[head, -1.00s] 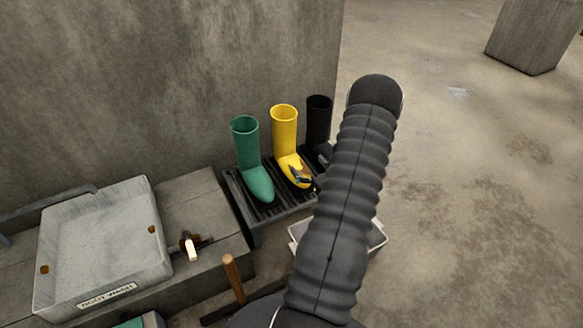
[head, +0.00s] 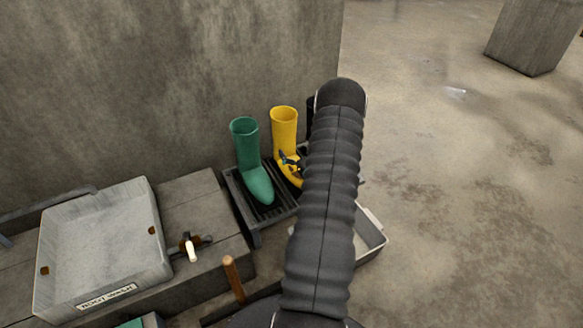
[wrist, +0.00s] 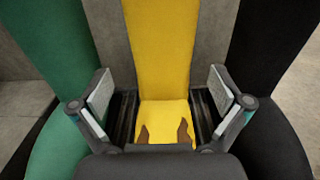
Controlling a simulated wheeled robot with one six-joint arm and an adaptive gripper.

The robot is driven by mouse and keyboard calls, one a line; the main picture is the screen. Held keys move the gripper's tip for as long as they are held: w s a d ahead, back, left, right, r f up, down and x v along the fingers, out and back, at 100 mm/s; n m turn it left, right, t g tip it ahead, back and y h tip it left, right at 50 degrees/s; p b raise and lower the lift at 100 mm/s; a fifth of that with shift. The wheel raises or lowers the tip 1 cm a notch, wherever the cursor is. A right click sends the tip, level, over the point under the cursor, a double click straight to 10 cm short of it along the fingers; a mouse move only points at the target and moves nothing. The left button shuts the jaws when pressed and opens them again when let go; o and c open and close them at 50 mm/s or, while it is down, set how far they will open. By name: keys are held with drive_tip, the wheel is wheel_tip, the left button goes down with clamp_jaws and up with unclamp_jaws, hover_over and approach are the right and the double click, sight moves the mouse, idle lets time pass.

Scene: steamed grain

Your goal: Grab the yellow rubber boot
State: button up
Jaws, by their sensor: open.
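The yellow rubber boot (head: 284,130) stands upright on a dark slatted rack (head: 234,192), between a green boot (head: 245,146) and a black boot (head: 310,112). My arm hides most of the black boot and part of the yellow boot's foot in the head view. My gripper (head: 287,160) is at the front of the yellow boot, low on its shaft. In the wrist view the open pads of my gripper (wrist: 161,98) stand on either side of the yellow boot (wrist: 162,50), with gaps showing between pads and boot. Brown marks show on the boot's foot.
In the wrist view the green boot (wrist: 50,70) is close on the left and the black boot (wrist: 270,80) close on the right. A grey wash basin (head: 100,235) sits at left. A pale tray (head: 372,238) lies below the rack. Open floor is at right.

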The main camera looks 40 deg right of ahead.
drive_tip(key=shift+x, duration=1.3)
drive_tip(key=shift+r, duration=0.1)
drive_tip(key=c, duration=1.6)
drive_tip(key=shift+c, duration=0.2)
